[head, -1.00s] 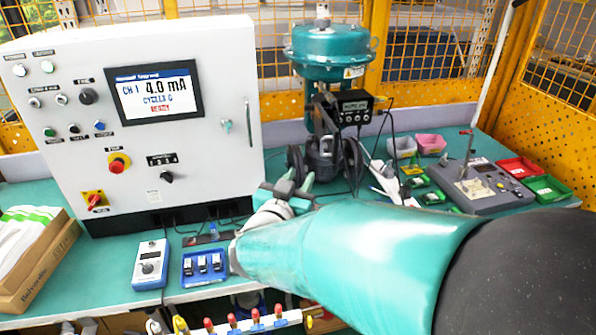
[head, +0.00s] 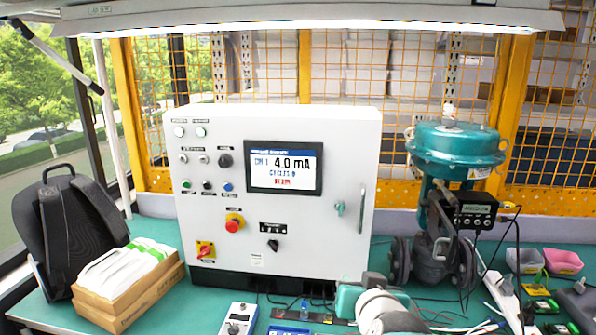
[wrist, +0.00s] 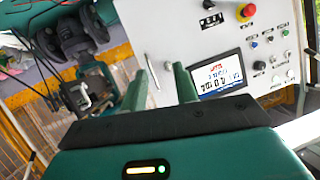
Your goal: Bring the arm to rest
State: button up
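My gripper (wrist: 164,74) shows in the wrist view with its two green fingers apart and nothing between them. The white control cabinet (wrist: 200,42) lies beyond the fingertips, turned over in that view. In the head view my arm shows only at the bottom edge, right of centre, in front of the cabinet (head: 340,225); the fingers cannot be made out clearly there. The cabinet's screen (head: 284,168) reads CH 1 4.0 mA. The teal valve actuator (head: 455,148) with its black positioner (head: 478,213) stands right of the cabinet.
A cardboard box (head: 130,305) with white packets and a black backpack (head: 68,235) are at left. A handheld meter (head: 238,318) lies in front of the cabinet. Grey (head: 524,260) and pink (head: 563,261) bins stand at right. Yellow mesh fencing (head: 270,75) closes the back.

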jog(key=s+d+f+g, duration=0.2)
jog(key=s+g, duration=0.2)
jog(key=s, duration=0.4)
jog(key=s+d+f+n+g, duration=0.1)
jog(key=s+g, duration=0.3)
jog(key=s, duration=0.5)
jog(key=shift+d+f+h, duration=0.4)
jog(key=shift+d+f, duration=0.25)
jog(key=shift+d, duration=0.05)
